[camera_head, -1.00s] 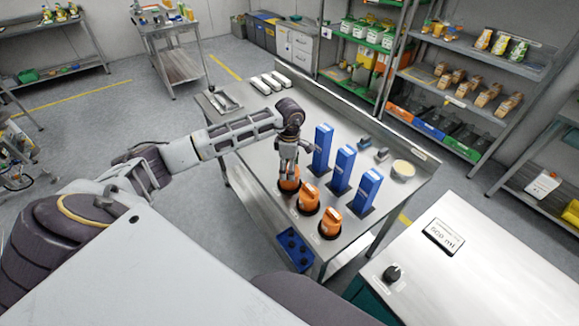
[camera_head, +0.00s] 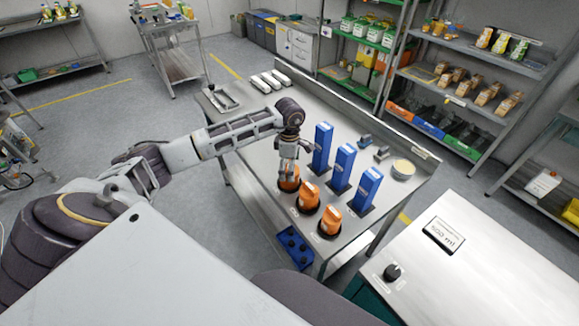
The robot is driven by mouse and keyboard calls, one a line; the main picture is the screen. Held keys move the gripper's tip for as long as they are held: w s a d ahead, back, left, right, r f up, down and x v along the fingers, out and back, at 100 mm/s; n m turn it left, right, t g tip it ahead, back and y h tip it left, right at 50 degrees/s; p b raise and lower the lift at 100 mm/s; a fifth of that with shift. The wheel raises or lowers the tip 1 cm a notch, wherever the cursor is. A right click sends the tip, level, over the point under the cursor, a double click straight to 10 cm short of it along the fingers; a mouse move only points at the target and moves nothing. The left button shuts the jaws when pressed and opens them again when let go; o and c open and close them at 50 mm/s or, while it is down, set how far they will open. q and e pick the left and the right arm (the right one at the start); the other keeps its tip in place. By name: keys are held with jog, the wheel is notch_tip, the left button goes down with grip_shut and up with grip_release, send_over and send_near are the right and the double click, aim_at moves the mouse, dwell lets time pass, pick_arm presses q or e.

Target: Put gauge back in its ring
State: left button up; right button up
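Three orange pieces stand in a row on the steel table (camera_head: 232,125), each with a dark ring at its base: the left one (camera_head: 288,184), the middle one (camera_head: 309,195) and the front one (camera_head: 331,220). I cannot tell for certain which piece is the gauge. My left gripper (camera_head: 287,173) points down at the top of the left orange piece and hides part of it. Its fingertips are too small to tell whether they are open or closed on it. The left piece looks upright in its dark ring. My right gripper is out of view.
Three tall blue blocks (camera_head: 343,168) stand close behind the orange pieces. A round pale-topped container (camera_head: 402,169) and small grey-blue items (camera_head: 365,141) lie behind them. A blue tray (camera_head: 294,248) is below the table's front edge. A cabinet with a knob (camera_head: 392,272) stands right.

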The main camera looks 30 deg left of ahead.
pick_arm(q)
jog(key=shift+r, duration=0.15)
jog(key=shift+r, duration=0.2)
notch_tip(320, 180, up, 12)
jog(key=b, duration=0.2)
jog(key=shift+f, duration=0.2)
jog(key=shift+s, duration=0.1)
dwell(1.0)
